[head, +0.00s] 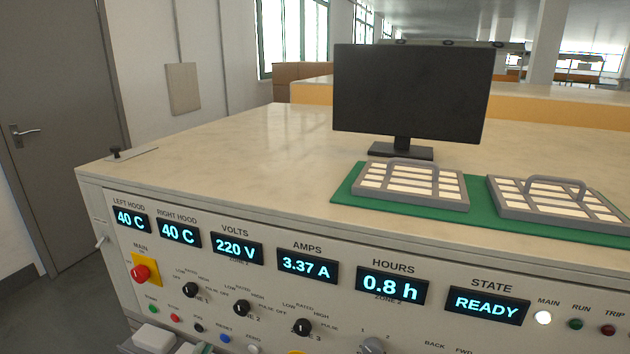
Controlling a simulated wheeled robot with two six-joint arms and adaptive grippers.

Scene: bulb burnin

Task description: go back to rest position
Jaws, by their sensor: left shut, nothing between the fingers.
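The control bench's front panel (270,277) fills the lower view, with lit displays. The state display (487,305) reads READY, the hours display (393,287) 0.8 h, the volts display (236,247) 220 V and the amps display (308,265) 3.37 A. Both hood displays read 40 C. My left gripper (168,341) shows only in part at the bottom edge, in front of the lower panel. It is shut and empty; most of it is cut off by the frame. My right gripper is not in view.
A black monitor (412,97) stands on the bench top (235,150). Two grey handled trays (410,185) (556,203) with pale cells sit on a green mat (345,190). Knobs and a red main button (140,273) stick out of the panel. The bench top's left half is mostly clear.

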